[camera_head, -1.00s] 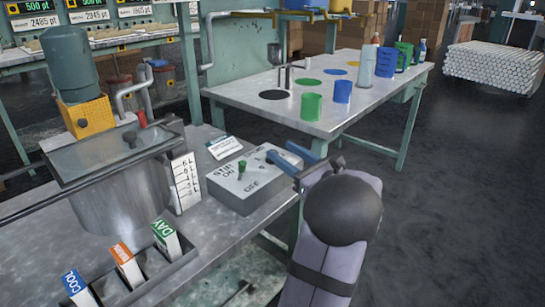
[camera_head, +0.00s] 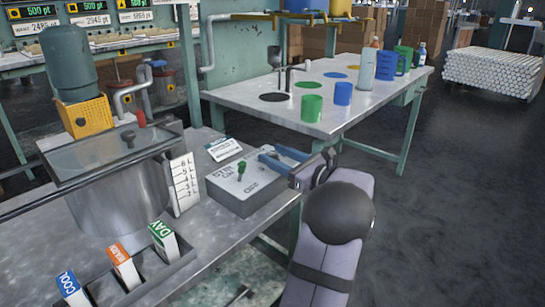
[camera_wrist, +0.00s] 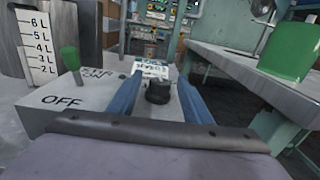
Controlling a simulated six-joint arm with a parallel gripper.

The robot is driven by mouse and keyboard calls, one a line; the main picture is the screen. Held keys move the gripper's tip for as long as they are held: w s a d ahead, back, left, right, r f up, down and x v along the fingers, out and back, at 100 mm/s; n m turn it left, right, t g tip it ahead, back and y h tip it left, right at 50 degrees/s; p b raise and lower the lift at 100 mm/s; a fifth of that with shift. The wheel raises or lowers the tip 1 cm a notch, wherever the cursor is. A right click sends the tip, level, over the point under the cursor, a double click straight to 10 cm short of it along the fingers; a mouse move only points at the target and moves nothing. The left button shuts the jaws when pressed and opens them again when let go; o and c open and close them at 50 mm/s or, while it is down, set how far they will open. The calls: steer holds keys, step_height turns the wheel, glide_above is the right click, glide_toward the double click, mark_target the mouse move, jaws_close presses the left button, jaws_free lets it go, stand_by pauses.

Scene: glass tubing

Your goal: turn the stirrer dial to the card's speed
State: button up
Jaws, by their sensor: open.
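The grey stirrer box (camera_head: 245,197) sits on the near bench, with ON and OFF lettering and a green toggle switch (camera_head: 241,168) on top. My gripper (camera_head: 272,156) reaches over the box's right side with its blue fingers apart. In the wrist view a black dial (camera_wrist: 158,91) stands between the open fingers, with visible room on both sides. The fingers mostly hide the dial in the head view. The white card (camera_head: 223,149) with a dark green band stands behind the box; it also shows in the wrist view (camera_wrist: 151,69). Its writing is too small to read.
A steel pot (camera_head: 120,200) with a glass lid and a litre scale (camera_head: 184,184) stands left of the box. A second table (camera_head: 245,107) with cups is behind.

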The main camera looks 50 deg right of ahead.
steer(key=shift+w, duration=0.75)
steer(key=shift+c, duration=0.7)
steer(key=c, duration=0.9)
